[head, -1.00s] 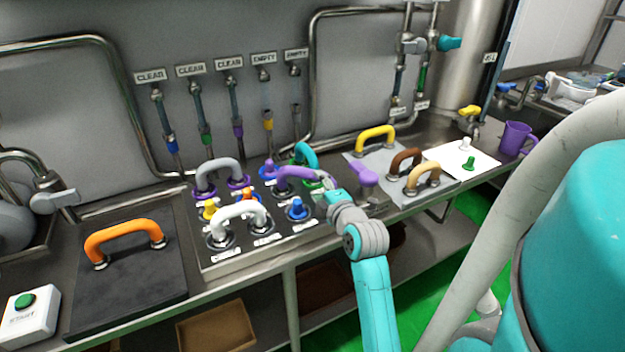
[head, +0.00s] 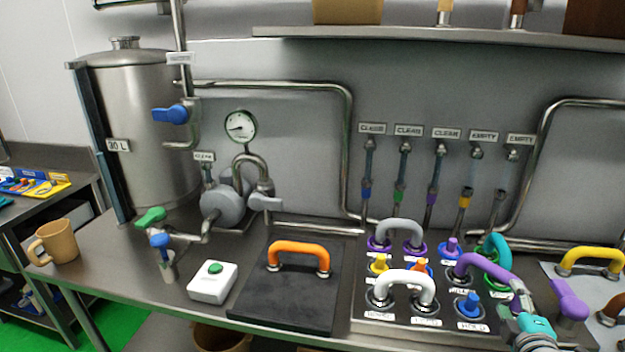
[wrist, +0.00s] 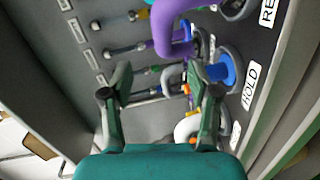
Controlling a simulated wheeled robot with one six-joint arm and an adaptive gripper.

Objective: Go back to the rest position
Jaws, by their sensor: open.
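My gripper (wrist: 163,82) is open and empty in the wrist view, its two green fingers apart. In the head view my gripper (head: 518,300) is at the lower right, over the right edge of the valve panel (head: 362,326). The purple handle (head: 482,262) arches just beside it; it also shows in the wrist view (wrist: 168,28), ahead of the fingertips. A blue knob (wrist: 222,68) by the HOLD label is close to the right finger. I cannot tell whether either finger touches anything. Nothing in view marks the rest position.
White (head: 405,283), grey (head: 400,228) and teal (head: 496,248) handles and several knobs crowd the panel. An orange handle (head: 298,250) lies on a black mat (head: 275,310) to the left. A purple knob (head: 568,300) stands right of my gripper.

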